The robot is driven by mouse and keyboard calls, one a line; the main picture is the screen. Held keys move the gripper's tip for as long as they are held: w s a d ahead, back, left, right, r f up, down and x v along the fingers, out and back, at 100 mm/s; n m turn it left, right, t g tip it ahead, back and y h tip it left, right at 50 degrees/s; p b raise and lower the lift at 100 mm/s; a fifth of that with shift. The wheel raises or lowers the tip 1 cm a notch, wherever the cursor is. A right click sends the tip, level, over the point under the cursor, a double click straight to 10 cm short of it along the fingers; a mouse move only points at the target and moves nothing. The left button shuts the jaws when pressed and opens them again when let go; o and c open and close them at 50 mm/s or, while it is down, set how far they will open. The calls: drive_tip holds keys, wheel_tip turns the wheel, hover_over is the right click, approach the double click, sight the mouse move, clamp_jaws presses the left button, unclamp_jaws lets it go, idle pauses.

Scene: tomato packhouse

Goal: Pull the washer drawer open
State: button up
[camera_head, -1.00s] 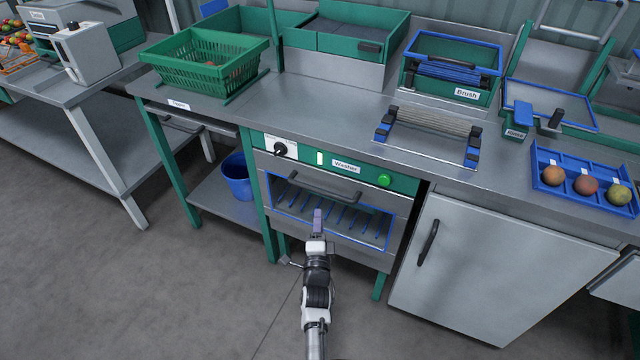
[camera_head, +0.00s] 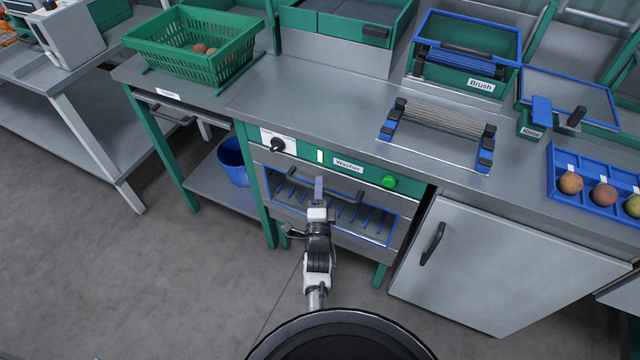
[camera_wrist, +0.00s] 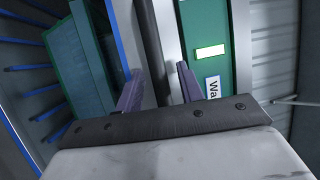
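The washer drawer (camera_head: 345,226) is a grey front with a blue-framed slotted window, under the green panel labelled "Washer" (camera_head: 348,165). It looks closed. Its dark bar handle (camera_head: 346,197) runs across the upper front. My gripper (camera_head: 319,186) is at the left-middle part of the handle. In the wrist view my gripper (camera_wrist: 160,82) is open, with a purple finger on each side of the dark handle bar (camera_wrist: 152,45). Gaps show between bar and fingers; I cannot tell how deep the bar sits between them.
The panel has a black knob (camera_head: 277,146) and a green button (camera_head: 389,182). A grey cabinet door (camera_head: 480,270) stands at the right. A blue bucket (camera_head: 233,165) is on the lower shelf at the left. Floor (camera_head: 130,270) in front is open.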

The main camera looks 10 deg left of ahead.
drive_tip(key=shift+c, duration=0.4)
clamp_jaws()
drive_tip(key=shift+s, duration=0.1)
